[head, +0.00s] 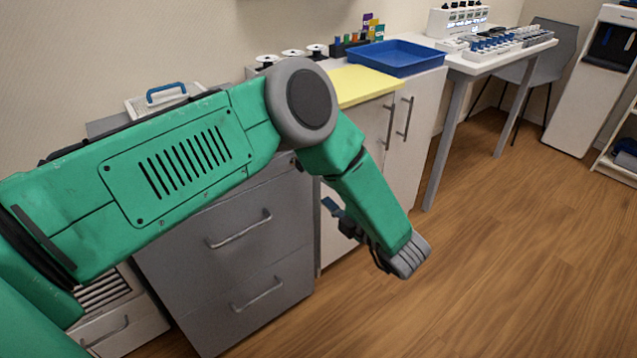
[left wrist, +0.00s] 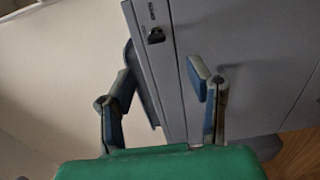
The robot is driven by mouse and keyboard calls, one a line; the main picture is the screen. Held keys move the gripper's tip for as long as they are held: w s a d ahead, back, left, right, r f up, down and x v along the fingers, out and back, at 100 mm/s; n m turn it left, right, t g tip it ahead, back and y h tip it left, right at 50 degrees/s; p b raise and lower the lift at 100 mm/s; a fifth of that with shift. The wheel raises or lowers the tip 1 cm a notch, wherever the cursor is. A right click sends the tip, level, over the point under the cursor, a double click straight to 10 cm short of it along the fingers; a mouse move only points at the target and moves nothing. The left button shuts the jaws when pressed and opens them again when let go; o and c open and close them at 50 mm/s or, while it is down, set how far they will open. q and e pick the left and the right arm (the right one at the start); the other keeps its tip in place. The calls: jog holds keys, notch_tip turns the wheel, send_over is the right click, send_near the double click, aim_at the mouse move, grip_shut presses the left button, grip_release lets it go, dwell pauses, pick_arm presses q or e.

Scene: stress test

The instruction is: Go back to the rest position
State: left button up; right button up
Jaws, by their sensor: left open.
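My left arm comes in from the left in the head view, green with a grey elbow joint, and bends down in front of the cabinets. My left gripper (head: 343,218) hangs low by the cabinet front, partly hidden behind the forearm. In the left wrist view the left gripper (left wrist: 165,88) shows two blue-grey fingers spread apart with nothing held between them. A grey cabinet edge with a small dark lock or latch (left wrist: 156,36) lies beyond the fingers. My right gripper is in neither view.
A grey drawer cabinet (head: 228,262) stands behind my arm. The counter holds a yellow mat (head: 362,84) and a blue tray (head: 397,56). A white table (head: 470,66) with racks and a grey chair (head: 553,50) stand farther right. The wooden floor (head: 520,240) at right is clear.

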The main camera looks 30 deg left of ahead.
pick_arm(q)
jog(key=shift+s+d, duration=0.15)
jog(key=shift+d, duration=0.1)
dwell(0.3)
jog(key=s+f+m+t+h+p, duration=0.1)
jog(key=s+f+m+h, duration=0.1)
jog(key=f+m+h, duration=0.35)
jog(key=s+d+f+m+t+h+p, duration=0.1)
jog(key=s+f+m+h, duration=0.15)
jog(key=m, duration=0.55)
jog(key=s+f+m+t+h+p, duration=0.2)
jog(key=f+m+h, duration=0.15)
jog(key=m, duration=0.35)
jog(key=s+a+m+g+h, duration=0.1)
jog(key=s+m+g, duration=0.4)
jog(key=s, duration=0.9)
jog(key=s+a+m+g+h+p, duration=0.1)
jog(key=s+m+g+h, duration=0.3)
jog(key=s, duration=1)
jog(key=a+m+g, duration=0.1)
jog(key=m, duration=0.1)
jog(key=shift+m+p, duration=0.3)
jog(key=shift+m, duration=0.05)
